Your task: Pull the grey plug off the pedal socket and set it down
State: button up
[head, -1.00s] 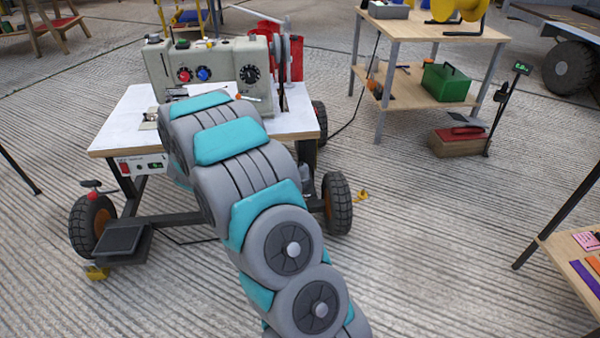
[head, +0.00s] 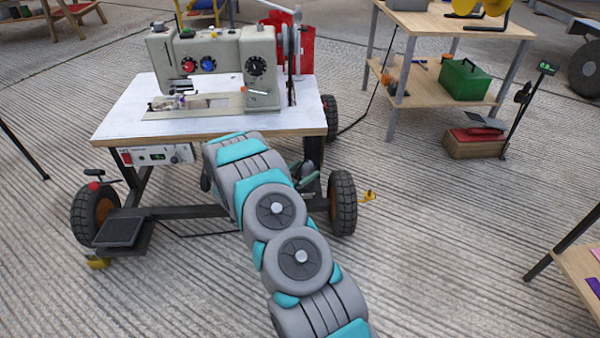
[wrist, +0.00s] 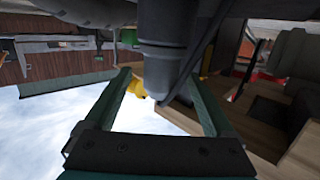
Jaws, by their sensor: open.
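A white control box (head: 155,155) with a red switch hangs under the front edge of the sewing table (head: 120,125). I cannot make out the grey plug or the pedal socket for certain in the head view. A black foot pedal (head: 122,232) sits low at the left of the table frame. In the wrist view my gripper (wrist: 158,80) is open, its two dark green fingers spread. A stepped grey cylinder (wrist: 168,45) shows between and beyond them, with a dark cable beside it. I cannot tell whether it is the plug or whether the fingers touch it.
A grey sewing machine (head: 215,60) stands on the table. Black wheels (head: 342,203) and frame bars lie around the table's underside. A wooden shelf (head: 440,95) with a green toolbox (head: 465,82) stands right. The ribbed floor is clear at front left.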

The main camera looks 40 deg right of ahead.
jog(key=shift+x, duration=2.5)
grip_shut()
